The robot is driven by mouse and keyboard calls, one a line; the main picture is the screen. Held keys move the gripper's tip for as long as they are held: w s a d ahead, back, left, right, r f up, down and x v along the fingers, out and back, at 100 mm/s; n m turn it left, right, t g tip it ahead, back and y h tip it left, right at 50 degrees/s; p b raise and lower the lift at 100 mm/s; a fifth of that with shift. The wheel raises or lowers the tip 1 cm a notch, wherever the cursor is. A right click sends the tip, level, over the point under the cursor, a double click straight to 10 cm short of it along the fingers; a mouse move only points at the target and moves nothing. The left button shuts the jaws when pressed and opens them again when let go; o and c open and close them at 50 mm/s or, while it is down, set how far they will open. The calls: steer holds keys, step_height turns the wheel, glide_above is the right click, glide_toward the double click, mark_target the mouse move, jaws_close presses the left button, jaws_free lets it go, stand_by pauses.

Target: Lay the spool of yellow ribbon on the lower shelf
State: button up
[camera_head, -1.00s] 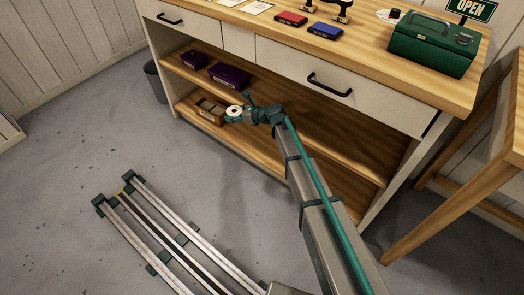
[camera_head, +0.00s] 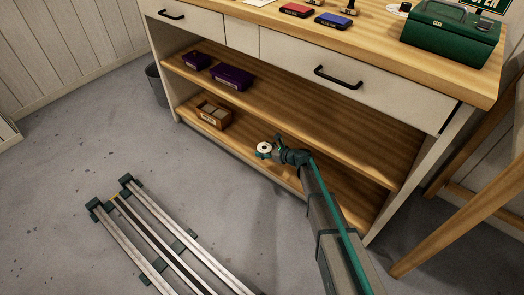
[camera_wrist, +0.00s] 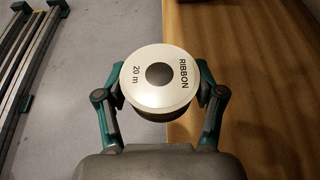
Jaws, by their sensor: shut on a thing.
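The ribbon spool (camera_head: 264,149) has a round white face with a dark centre. In the wrist view the spool (camera_wrist: 152,85) reads "RIBBON 20 m", and its ribbon colour cannot be made out. My gripper (camera_head: 271,147) is shut on the spool, with one teal finger on each side of it in the wrist view. The lower shelf (camera_head: 342,186) is a wooden board under the counter. In the wrist view the spool overlaps the line between grey floor and the wooden board. How high it is above the board cannot be told.
A wooden box (camera_head: 213,115) stands on the lower shelf to the left. Two purple boxes, one larger (camera_head: 232,77) and one smaller (camera_head: 196,60), sit on the upper shelf (camera_head: 290,112), which overhangs the lower one. The lower shelf's middle looks clear.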

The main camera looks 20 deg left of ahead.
steer(key=w+a+f+b, duration=0.1)
steer(key=w+f, duration=0.1)
steer(key=w, duration=0.1)
steer(key=w+a+f+b, duration=0.1)
steer(key=w+a+f, duration=0.1)
steer(key=w, duration=0.1)
steer(key=w+a+f+b, duration=0.1)
steer(key=w+f, duration=0.1)
steer(key=shift+w+a+f+b, duration=0.25)
steer(key=shift+w+f+b, duration=0.05)
steer(key=shift+w+b, duration=0.1)
steer(key=shift+w+a+f, duration=0.2)
steer(key=shift+w+f, duration=0.25)
steer(key=shift+f, duration=0.1)
steer(key=shift+w+a+f+b, duration=0.2)
steer(key=shift+w+f+b, duration=0.15)
steer(key=shift+f, duration=0.15)
steer(key=shift+w+a+f+b, duration=0.15)
steer(key=shift+w+f+b, duration=0.2)
steer(key=shift+f, duration=0.1)
steer(key=shift+s+d+f+b, duration=0.1)
steer(key=shift+s+f+b, duration=0.1)
steer(key=shift+f+b, duration=0.85)
steer(key=shift+f, duration=0.3)
steer(key=o, duration=1.1)
steer(key=shift+o, duration=0.2)
steer(key=shift+r, duration=0.1)
